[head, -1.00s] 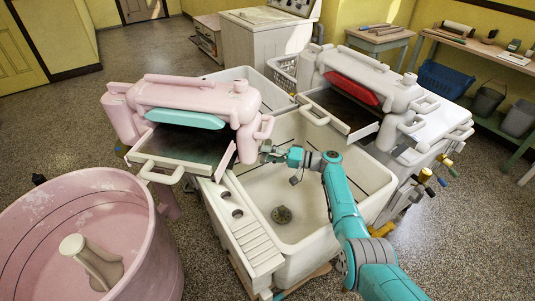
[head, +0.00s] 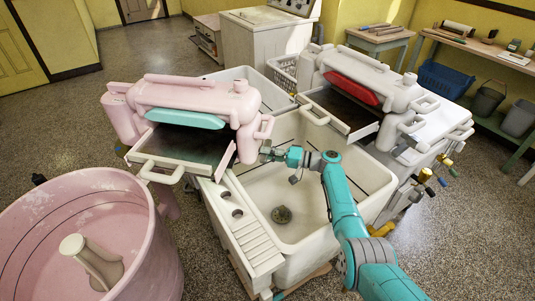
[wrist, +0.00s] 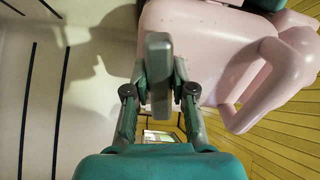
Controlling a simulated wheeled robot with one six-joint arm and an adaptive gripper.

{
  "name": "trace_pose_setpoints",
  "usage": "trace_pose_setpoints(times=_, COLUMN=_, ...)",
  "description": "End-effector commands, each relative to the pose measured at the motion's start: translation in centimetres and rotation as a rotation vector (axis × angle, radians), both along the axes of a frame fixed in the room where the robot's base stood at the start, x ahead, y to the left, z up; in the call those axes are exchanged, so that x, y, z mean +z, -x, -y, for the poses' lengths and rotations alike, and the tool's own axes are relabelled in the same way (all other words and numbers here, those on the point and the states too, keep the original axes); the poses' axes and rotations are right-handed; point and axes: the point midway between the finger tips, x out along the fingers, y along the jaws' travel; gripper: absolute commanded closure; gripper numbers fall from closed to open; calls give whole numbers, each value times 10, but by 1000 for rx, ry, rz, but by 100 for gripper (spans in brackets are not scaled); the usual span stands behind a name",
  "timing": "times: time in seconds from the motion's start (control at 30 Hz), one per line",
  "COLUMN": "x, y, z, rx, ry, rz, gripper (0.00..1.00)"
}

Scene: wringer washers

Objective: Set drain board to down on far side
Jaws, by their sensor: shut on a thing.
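The pink wringer (head: 195,95) has a teal roller cover and a dark drain board (head: 190,146) with a cream rim and loop handle. The board sticks out on the near left side, beside the pink tub. My gripper (head: 268,154) is at the right end of this wringer, over the white sink. In the wrist view my gripper (wrist: 158,95) is shut on a grey upright bar (wrist: 158,62), close beside the pink wringer housing (wrist: 215,55). What the bar joins is hidden.
A white wringer (head: 375,80) with a red cover stands at the right, with its own board (head: 338,121). The white double sink (head: 290,215) lies below my arm. The pink tub (head: 75,230) fills the lower left. Terrazzo floor is open at the upper left.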

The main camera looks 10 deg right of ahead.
Motion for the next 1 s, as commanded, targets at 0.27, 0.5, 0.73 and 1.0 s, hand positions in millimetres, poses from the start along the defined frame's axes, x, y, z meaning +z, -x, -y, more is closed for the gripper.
trace_pose_setpoints(times=0.27, x=2, y=0, z=0, rx=0, ry=-83, rz=-155, gripper=100)
trace_pose_setpoints(times=0.5, x=3, y=0, z=0, rx=0, ry=-156, rz=-298, gripper=100)
trace_pose_setpoints(times=0.73, x=3, y=0, z=0, rx=0, ry=-202, rz=-389, gripper=100)
trace_pose_setpoints(times=1.0, x=2, y=0, z=0, rx=-1, ry=-221, rz=-427, gripper=100)
